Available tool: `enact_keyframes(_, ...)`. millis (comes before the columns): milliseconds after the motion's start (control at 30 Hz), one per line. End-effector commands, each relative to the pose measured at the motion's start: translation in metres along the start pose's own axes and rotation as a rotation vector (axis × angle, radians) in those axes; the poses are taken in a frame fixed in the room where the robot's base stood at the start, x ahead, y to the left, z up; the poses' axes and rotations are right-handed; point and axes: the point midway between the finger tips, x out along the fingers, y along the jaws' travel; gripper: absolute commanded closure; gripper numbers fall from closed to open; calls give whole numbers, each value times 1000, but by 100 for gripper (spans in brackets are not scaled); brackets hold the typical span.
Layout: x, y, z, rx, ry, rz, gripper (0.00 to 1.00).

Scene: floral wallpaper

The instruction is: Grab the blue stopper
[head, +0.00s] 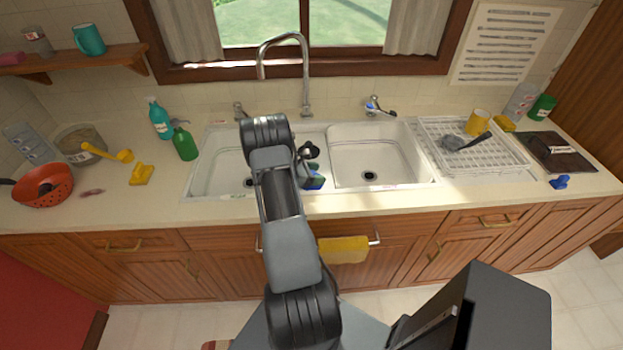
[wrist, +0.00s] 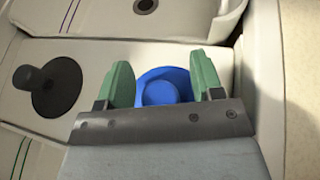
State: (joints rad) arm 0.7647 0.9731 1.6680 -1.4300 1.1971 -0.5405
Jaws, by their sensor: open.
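The blue stopper (wrist: 160,90) is round with a raised centre knob and lies on the white divider between the two sink basins. In the head view a bit of it (head: 314,183) shows beside my arm. My gripper (wrist: 162,72) is open, with its green fingers on either side of the stopper. I cannot tell whether the fingers touch it. The near edge of the stopper is hidden by the gripper's grey body. In the head view my gripper (head: 311,171) is mostly hidden by my arm.
A black stopper (wrist: 56,88) with an upright knob lies on the divider nearby; it also shows in the head view (head: 308,151). The faucet (head: 305,75) rises behind the divider. A dish rack (head: 470,150) stands to the right, and a green bottle (head: 184,143) to the left.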

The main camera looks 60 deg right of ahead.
Motion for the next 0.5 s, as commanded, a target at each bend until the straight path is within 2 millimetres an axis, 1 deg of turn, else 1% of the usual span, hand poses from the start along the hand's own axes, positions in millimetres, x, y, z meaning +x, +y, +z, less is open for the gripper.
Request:
enact_keyframes(167, 0, 0, 0, 0, 0, 0, 39)
enact_keyframes(500, 0, 0, 0, 0, 0, 0, 72)
